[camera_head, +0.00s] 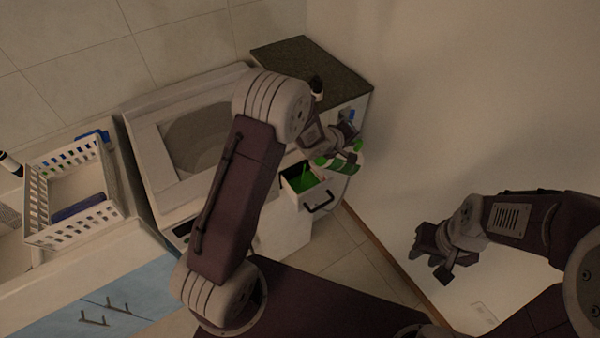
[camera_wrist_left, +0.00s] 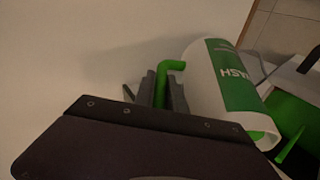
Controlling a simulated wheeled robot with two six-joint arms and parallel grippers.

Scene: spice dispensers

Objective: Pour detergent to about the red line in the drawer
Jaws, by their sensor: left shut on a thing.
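My left gripper (camera_head: 340,143) is shut on the green handle (camera_wrist_left: 172,68) of the detergent bottle. The bottle (camera_head: 345,161) is white with a green label and is held tilted over the open drawer. The drawer (camera_head: 318,193) has a black handle, and green liquid (camera_head: 300,180) shows inside it. In the left wrist view, the bottle (camera_wrist_left: 222,85) lies nearly on its side, and a thin green stream (camera_wrist_left: 290,145) runs below its mouth end. The red line cannot be made out. My right gripper (camera_head: 430,254) looks open and empty, away at the right.
The washing machine (camera_head: 150,135) stands left of the drawer. A white basket (camera_head: 75,230) sits at far left. A wall (camera_head: 450,100) borders the right side.

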